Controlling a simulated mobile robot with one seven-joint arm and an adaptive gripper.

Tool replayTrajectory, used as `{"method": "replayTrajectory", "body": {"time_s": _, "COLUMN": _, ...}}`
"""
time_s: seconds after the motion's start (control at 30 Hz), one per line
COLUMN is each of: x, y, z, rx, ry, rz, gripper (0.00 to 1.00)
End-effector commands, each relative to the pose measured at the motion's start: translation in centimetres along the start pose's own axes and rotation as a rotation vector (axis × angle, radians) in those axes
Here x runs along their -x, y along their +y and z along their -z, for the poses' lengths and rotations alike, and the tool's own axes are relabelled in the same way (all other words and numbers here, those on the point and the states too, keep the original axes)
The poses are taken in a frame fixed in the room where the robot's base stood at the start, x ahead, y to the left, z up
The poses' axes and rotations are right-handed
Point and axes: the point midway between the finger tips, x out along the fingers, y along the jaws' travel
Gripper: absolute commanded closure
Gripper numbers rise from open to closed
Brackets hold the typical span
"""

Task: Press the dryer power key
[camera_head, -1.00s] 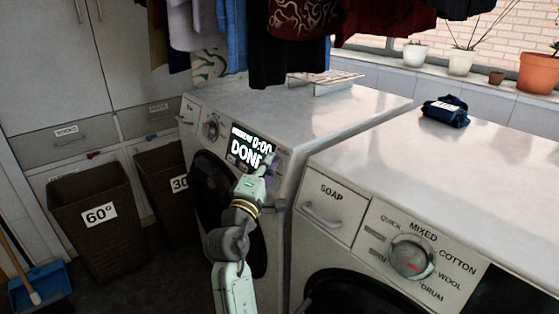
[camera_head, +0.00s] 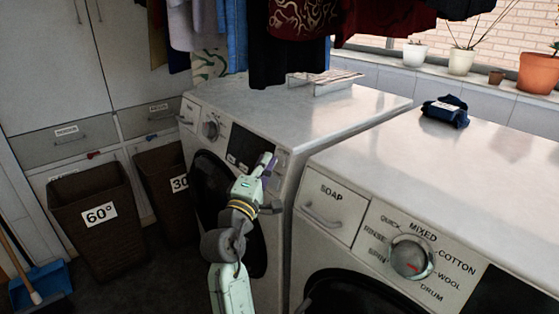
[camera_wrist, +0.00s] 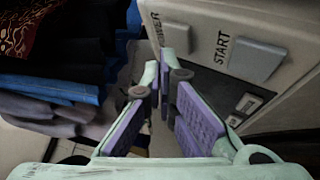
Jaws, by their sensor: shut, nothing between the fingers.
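The dryer (camera_head: 300,120) is the white machine left of centre in the head view. Its display (camera_head: 239,164) is dark. In the wrist view its panel shows a pale power key (camera_wrist: 177,38) beside the POWER label and a larger start key (camera_wrist: 257,60) beside START. My gripper (camera_head: 269,164) is at the right part of the dryer's front panel. In the wrist view my gripper (camera_wrist: 170,78) has its purple-padded fingers shut and empty, with the tips just below the power key. I cannot tell whether they touch the panel.
A second white machine (camera_head: 440,160) with a soap drawer and dial stands close on the right. Folded dark cloth (camera_head: 446,112) lies on it. Clothes (camera_head: 290,40) hang above the dryer. Brown baskets (camera_head: 95,220) stand at the left.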

Motion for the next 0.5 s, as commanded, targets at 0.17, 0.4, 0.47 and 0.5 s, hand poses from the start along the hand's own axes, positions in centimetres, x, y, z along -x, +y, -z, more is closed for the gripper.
{"method": "replayTrajectory", "body": {"time_s": 0.17, "x": 1.0, "y": 0.8, "z": 0.9, "rx": -0.001, "ry": 0.004, "rz": 0.000, "gripper": 1.00}}
{"method": "replayTrajectory", "body": {"time_s": 0.4, "x": 2.7, "y": 2.0, "z": 2.1, "rx": -0.001, "ry": 0.004, "rz": -0.001, "gripper": 1.00}}
{"method": "replayTrajectory", "body": {"time_s": 0.47, "x": 3.1, "y": 2.4, "z": 2.4, "rx": -0.001, "ry": 0.003, "rz": -0.001, "gripper": 1.00}}
{"method": "replayTrajectory", "body": {"time_s": 0.5, "x": 3.4, "y": 2.6, "z": 2.5, "rx": -0.001, "ry": 0.002, "rz": -0.001, "gripper": 1.00}}
